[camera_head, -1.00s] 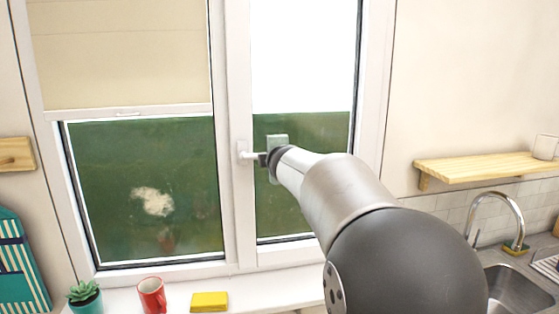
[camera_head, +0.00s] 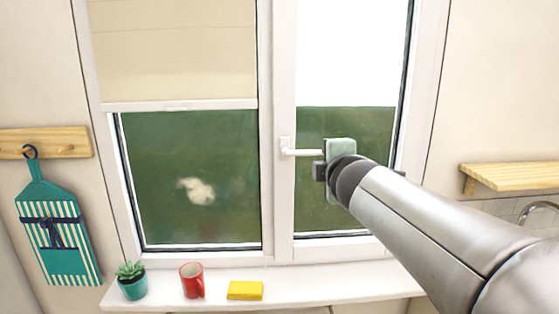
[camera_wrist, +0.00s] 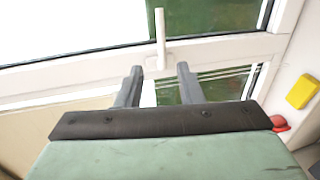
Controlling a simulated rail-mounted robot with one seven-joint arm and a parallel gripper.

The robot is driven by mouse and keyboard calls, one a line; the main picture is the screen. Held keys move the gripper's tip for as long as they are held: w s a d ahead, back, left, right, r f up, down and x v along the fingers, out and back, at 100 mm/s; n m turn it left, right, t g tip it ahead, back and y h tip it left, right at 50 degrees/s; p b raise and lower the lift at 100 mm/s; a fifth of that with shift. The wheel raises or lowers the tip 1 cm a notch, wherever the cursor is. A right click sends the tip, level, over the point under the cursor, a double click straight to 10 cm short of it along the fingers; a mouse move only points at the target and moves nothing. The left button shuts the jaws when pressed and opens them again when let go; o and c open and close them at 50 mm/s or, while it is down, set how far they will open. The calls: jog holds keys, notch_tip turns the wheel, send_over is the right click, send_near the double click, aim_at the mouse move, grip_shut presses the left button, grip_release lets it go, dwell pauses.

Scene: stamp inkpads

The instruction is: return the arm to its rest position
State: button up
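My gripper (camera_head: 321,171) is in front of the right window pane, just right of the white window handle (camera_head: 302,152). The handle lies level, its lever pointing right toward my gripper. In the wrist view the two dark fingers of my gripper (camera_wrist: 159,71) are spread apart with nothing clamped between them. My arm reaches in from the lower right of the head view.
The white sill (camera_head: 330,290) carries a potted succulent (camera_head: 132,286), a red mug (camera_head: 192,280) and a yellow sponge (camera_head: 245,290). An apron (camera_head: 56,228) hangs from a wooden rack (camera_head: 60,142) at left. A wooden shelf (camera_head: 515,176) is at right.

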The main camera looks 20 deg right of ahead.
jog(key=shift+f, duration=0.1)
jog(key=s+a+f+m+g, duration=0.2)
jog(key=s+f+m+g, duration=0.25)
jog(key=f, duration=0.55)
jog(key=s+a+f+m+g, duration=0.25)
jog(key=s+f+m, duration=0.35)
jog(key=f, duration=0.3)
jog(key=s+a+f+m+g+y, duration=0.3)
jog(key=s+a+f+m+g, duration=0.2)
jog(key=s+f, duration=0.6)
jog(key=s+a+g, duration=0.2)
jog(key=s, duration=0.1)
jog(key=shift+a+f, duration=0.15)
jog(key=shift+a, duration=0.05)
